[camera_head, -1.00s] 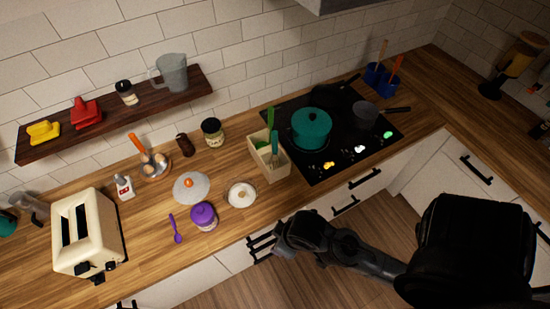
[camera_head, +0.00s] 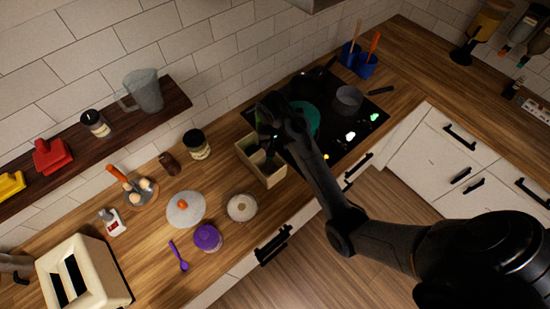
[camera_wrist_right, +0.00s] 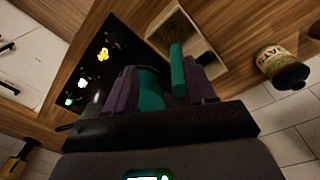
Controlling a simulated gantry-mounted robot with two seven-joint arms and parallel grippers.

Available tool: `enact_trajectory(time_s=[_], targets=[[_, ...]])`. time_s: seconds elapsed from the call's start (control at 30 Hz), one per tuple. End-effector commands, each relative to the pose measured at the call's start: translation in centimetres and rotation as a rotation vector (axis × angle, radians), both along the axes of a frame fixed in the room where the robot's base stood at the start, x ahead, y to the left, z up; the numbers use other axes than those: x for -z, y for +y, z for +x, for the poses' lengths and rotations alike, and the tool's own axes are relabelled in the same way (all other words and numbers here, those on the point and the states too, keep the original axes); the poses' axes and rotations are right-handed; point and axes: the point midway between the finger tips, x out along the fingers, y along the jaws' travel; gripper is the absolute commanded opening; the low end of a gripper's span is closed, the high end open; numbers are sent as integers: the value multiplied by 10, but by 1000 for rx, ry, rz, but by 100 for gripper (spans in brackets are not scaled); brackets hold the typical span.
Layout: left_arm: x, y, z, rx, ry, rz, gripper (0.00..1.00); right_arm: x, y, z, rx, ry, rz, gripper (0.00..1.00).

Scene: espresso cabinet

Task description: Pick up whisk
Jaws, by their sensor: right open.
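The whisk's teal handle (camera_wrist_right: 178,75) stands up out of a beige utensil box (camera_wrist_right: 208,45) in the right wrist view. My right gripper (camera_wrist_right: 163,76) is open. The handle shows between its two fingers, nearer the right-hand finger in that view; I cannot tell whether they touch. In the head view my right gripper (camera_head: 268,118) is above the back of the utensil box (camera_head: 270,178) and hides most of the whisk. The whisk's lower end is not clear.
A teal pot (camera_head: 311,118) stands on the black cooktop (camera_head: 345,135) just right of the box, close to my right arm. A lidded jar (camera_head: 196,145) and a pale round container (camera_head: 241,207) stand to the left. Counter left of the box is partly clear.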

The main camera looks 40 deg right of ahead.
Motion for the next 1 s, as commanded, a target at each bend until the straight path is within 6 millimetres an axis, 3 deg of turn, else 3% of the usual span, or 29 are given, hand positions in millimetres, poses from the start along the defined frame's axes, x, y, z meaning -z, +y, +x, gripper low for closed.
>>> enact_trajectory(time_s=[0.03,0.1,0.2,0.5,0.83,1.0], targets=[[0,-1,-1,0,3,-2,43,-16,0,12,2,-32,3,55],[1,-2,-2,-3,7,-6,43,-28,1,21,1,-58,4,55],[-1,-3,-3,-5,9,-12,43,-31,1,29,0,-77,3,55],[-9,-4,-2,-9,7,-15,43,4,-2,35,0,-81,2,55],[-16,-2,-2,-4,5,-8,43,23,-6,38,-1,-81,2,55],[-25,-1,-2,0,4,-2,43,42,-10,44,-2,-79,1,55]])
